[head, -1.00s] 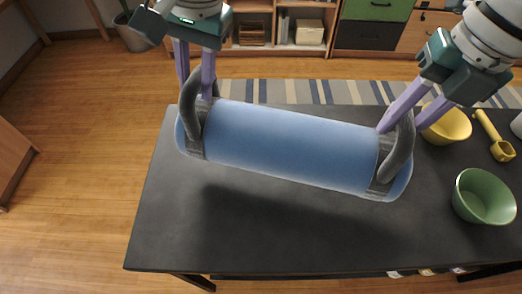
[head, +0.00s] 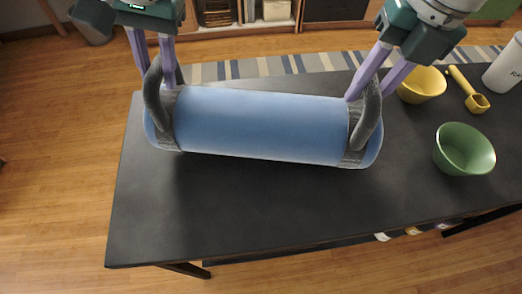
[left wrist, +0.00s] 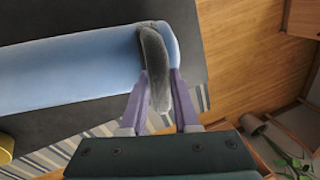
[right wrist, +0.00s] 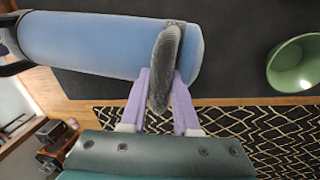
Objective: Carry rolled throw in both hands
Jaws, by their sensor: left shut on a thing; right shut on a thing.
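The rolled throw (head: 260,125) is a blue cylinder with a dark grey loop handle near each end. It hangs above the dark table and casts a shadow on it, its right end slightly lower in the head view. My left gripper (head: 160,82) is shut on the left handle (head: 153,105); the left wrist view shows that handle (left wrist: 155,65) between the purple fingers. My right gripper (head: 368,98) is shut on the right handle (head: 370,120), which shows between the fingers in the right wrist view (right wrist: 165,65).
The dark table (head: 250,210) is bare in front of the roll. A green bowl (head: 464,150), a yellow bowl (head: 422,85), a yellow scoop (head: 470,92) and a white canister (head: 506,65) stand on its right part. A striped rug (head: 270,66) lies behind it.

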